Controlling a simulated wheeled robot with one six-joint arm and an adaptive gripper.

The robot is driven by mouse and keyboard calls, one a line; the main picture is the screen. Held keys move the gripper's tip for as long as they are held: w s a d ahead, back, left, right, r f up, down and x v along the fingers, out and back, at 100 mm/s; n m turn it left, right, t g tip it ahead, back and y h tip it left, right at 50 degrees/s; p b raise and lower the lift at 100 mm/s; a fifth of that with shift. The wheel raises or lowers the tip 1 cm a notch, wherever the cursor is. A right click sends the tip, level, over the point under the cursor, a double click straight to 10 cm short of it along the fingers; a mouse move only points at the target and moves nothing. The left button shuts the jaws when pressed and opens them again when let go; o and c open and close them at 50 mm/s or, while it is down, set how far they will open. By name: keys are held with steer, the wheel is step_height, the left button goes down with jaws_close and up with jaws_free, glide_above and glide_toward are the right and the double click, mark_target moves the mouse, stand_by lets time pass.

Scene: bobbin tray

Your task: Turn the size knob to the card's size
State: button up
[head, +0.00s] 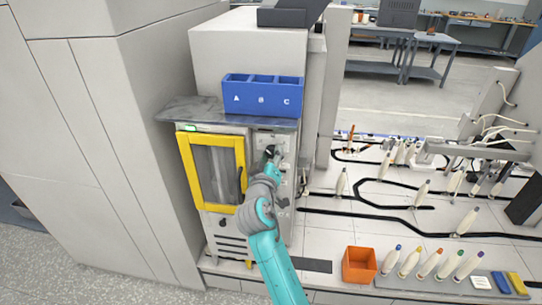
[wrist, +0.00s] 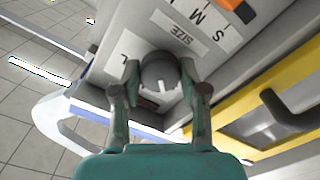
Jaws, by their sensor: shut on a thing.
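The size knob (wrist: 160,66) is a round dark grey knob on a pale panel. My gripper (wrist: 159,74) has its two fingers on either side of it and is shut on it. A white label (wrist: 182,27) beside the knob reads SIZE, with S and M on its right side and an L to the knob's left. A small pale mark shows on the knob's near side; I cannot tell which letter it points to. In the head view my gripper (head: 270,155) is at the panel right of the yellow-framed door. I cannot make out a card showing a size.
The yellow-framed door (head: 240,170) with its handle is close left of my gripper. A blue tray (head: 262,112) marked A, B, C sits on the ledge above. An orange bin (head: 359,265) and several bobbins stand on the track table to the right.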

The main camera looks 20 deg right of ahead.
steer(key=shift+n, duration=1.2)
steer(key=o, duration=1.1)
steer(key=shift+o, duration=0.2)
steer(key=v, duration=1.2)
steer(key=shift+f, duration=0.15)
